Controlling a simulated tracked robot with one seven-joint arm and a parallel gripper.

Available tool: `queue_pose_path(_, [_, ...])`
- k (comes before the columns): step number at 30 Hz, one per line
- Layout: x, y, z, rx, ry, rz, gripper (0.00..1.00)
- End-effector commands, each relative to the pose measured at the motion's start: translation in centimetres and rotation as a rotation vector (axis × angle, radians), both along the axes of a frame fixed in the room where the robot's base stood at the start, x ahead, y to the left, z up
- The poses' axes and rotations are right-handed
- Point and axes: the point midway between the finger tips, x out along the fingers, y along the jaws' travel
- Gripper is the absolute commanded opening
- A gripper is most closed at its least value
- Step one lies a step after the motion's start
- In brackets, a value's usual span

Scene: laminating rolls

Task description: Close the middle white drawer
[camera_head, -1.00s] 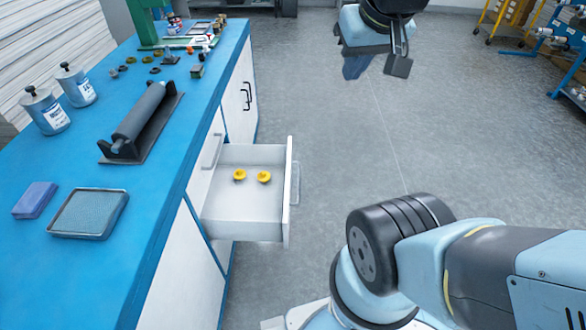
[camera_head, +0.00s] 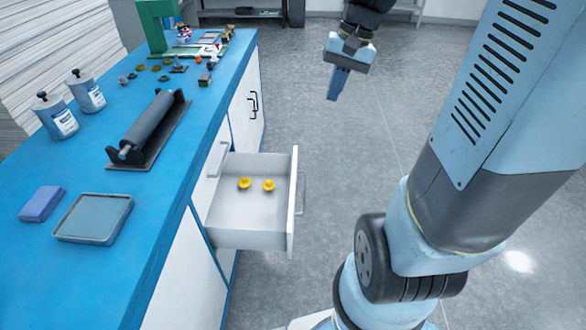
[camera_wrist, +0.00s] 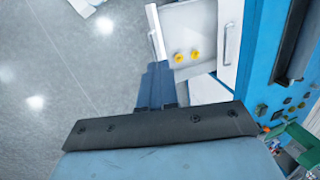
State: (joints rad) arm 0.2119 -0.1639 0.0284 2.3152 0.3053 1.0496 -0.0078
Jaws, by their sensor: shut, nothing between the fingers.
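The middle white drawer (camera_head: 248,232) is pulled out from the blue-topped bench and stands open. Two small yellow knob-like pieces (camera_head: 244,184) lie inside it. Its front panel with a handle (camera_head: 300,192) faces right, toward the open floor. The drawer also shows in the wrist view (camera_wrist: 192,22), beyond my fingers. My gripper (camera_head: 334,97) is in the air over the floor, beyond the drawer and to its right, apart from it. Its blue fingers point down, are shut together and hold nothing. They also show in the wrist view (camera_wrist: 156,72).
The blue bench top (camera_head: 75,270) carries a dark roller on a base (camera_head: 150,132), two white canisters (camera_head: 60,122), a grey tray (camera_head: 95,217), a blue block (camera_head: 41,204) and several small parts. Open grey floor (camera_head: 335,150) lies right of the drawer.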

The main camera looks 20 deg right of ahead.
Motion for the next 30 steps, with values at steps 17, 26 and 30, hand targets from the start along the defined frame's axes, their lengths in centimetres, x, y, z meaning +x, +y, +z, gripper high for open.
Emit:
queue_pose_path(17, [7.7,-3.6,-11.0,0.320,0.340,-0.258,0.00])
queue_pose_path(26, [10.4,-5.8,-18.0,0.507,0.490,-0.404,0.00])
queue_pose_path(30, [11.3,-6.9,-21.5,0.598,0.554,-0.475,0.00])
